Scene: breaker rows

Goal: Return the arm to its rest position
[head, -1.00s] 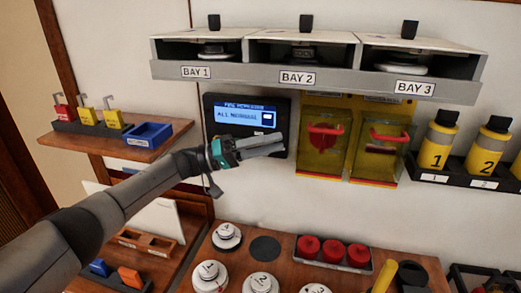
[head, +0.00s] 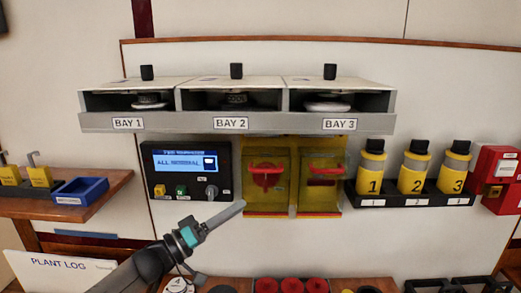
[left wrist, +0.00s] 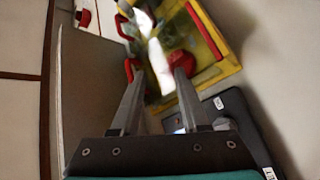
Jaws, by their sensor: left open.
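My left arm comes in from the bottom of the head view. Its left gripper (head: 238,208) is in front of the wall below the panel with the lit screen (head: 184,160), which reads ALL NORMAL. In the left wrist view the two fingers of the gripper (left wrist: 156,68) stand apart with nothing clearly held between them. Beyond the fingertips are the yellow-framed covers with red handles. In the head view these two covers, left (head: 267,185) and right (head: 322,184), hang just right of the fingertips. My right gripper is in neither view.
A grey shelf (head: 230,123) with three labelled bays runs above. Yellow numbered bottles (head: 412,173) stand in a black rack at right, beside a red box (head: 499,178). A blue tray (head: 80,190) sits on a wooden shelf at left. Red round objects (head: 290,286) are on the counter below.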

